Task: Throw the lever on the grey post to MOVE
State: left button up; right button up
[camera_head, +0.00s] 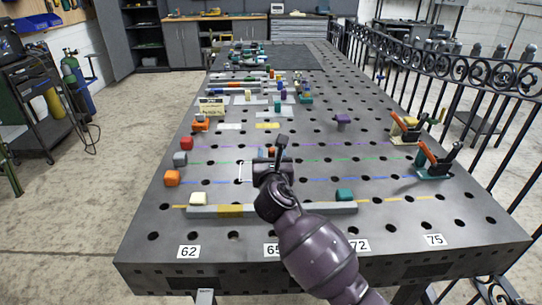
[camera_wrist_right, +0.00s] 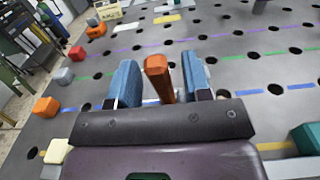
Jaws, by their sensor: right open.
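My right gripper (camera_head: 270,158) reaches over the near middle of the steel table. In the right wrist view its two blue-padded fingers (camera_wrist_right: 160,76) are apart. An orange bar, seemingly the lever's handle (camera_wrist_right: 158,78), stands between them, with gaps visible on both sides. The grey post is not clearly visible; my gripper and wrist cover that spot. I cannot read any MOVE mark. My left gripper is not in view.
Orange-handled clamps (camera_head: 434,160) stand at the table's right edge. Red, grey and orange blocks (camera_head: 172,178) line the left. A grey rail (camera_head: 320,208) with cream and teal blocks lies in front. A small sign (camera_head: 211,106) stands further back left.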

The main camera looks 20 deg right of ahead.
jog(key=shift+w+d, duration=0.1)
jog(key=shift+w, duration=0.3)
grip_shut()
